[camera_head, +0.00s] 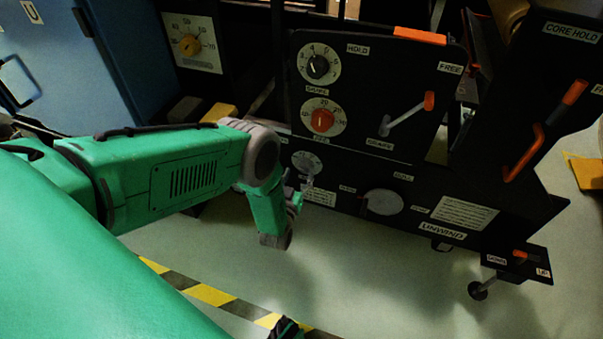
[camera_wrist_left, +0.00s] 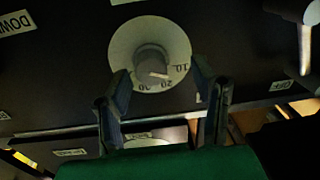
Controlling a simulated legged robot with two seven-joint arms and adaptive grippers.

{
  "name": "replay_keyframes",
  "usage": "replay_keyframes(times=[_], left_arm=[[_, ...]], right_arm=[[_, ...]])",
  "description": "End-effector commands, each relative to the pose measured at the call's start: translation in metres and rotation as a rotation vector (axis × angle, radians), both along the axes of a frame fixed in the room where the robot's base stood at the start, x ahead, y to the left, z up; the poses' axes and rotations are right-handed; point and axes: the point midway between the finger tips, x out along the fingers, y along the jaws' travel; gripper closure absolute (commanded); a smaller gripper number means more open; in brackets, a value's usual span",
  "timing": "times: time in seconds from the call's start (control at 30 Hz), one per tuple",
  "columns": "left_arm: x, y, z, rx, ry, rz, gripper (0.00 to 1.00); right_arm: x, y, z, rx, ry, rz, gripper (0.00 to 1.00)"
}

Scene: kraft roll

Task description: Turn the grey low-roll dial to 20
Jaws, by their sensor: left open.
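The low-roll dial (camera_head: 306,162) is on the lower black panel in the head view, partly behind my left gripper. In the left wrist view it shows as a pale round plate with a grey knob (camera_wrist_left: 151,62). The knob's white pointer line aims to the lower right, between the 10 and 20 marks. My left gripper (camera_head: 302,187) is in front of the panel. In the wrist view its open fingers (camera_wrist_left: 161,72) are on either side of the dial's lower part, with nothing held. Contact with the knob cannot be told.
Above are a black-knob dial (camera_head: 318,66), a red-knob dial (camera_head: 322,120) and an orange-tipped brake lever (camera_head: 408,114). A pale disc (camera_head: 383,202) is to the right on the lower panel. A blue cabinet (camera_head: 75,60) stands at left. Open floor lies in front.

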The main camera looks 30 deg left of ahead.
Motion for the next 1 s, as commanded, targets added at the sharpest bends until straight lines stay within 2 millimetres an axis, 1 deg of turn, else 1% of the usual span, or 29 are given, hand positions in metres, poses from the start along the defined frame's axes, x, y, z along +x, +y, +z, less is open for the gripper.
replay_keyframes(times=[0.03,0.2,0.33,0.57,0.6,0.67,0.7,0.73,1.0], left_arm=[[0.009,0.001,-0.001,0.002,-0.003,-0.001,0.47],[0.027,0.005,0.001,0.005,-0.002,-0.002,0.47],[0.032,0.008,0.0,-0.001,0.0,-0.002,0.47],[0.032,0.01,-0.001,-0.004,0.001,-0.001,0.47],[0.032,0.01,-0.001,-0.003,0.001,-0.002,0.51],[0.032,0.009,0.0,-0.002,0.001,-0.002,0.72],[0.032,0.009,0.0,-0.001,0.001,-0.001,0.86],[0.032,0.01,0.0,0.0,0.001,0.0,0.95],[0.032,0.01,0.001,0.0,-0.001,0.001,0.96]], right_arm=[[0.0,0.0,-0.006,0.0,0.0,-0.001,0.6],[0.0,-0.001,-0.013,-0.001,0.0,-0.002,0.6],[0.0,-0.001,-0.015,-0.001,0.0,-0.002,0.6],[0.0,-0.001,-0.014,-0.001,0.0,-0.001,0.6],[0.0,-0.001,-0.014,-0.001,0.0,-0.001,0.6],[0.0,-0.001,-0.014,-0.001,0.0,-0.001,0.6],[0.0,-0.001,-0.014,0.0,0.0,-0.001,0.6],[0.0,-0.001,-0.014,0.0,0.0,-0.001,0.6],[0.0,-0.001,-0.014,-0.001,0.0,-0.002,0.6]])
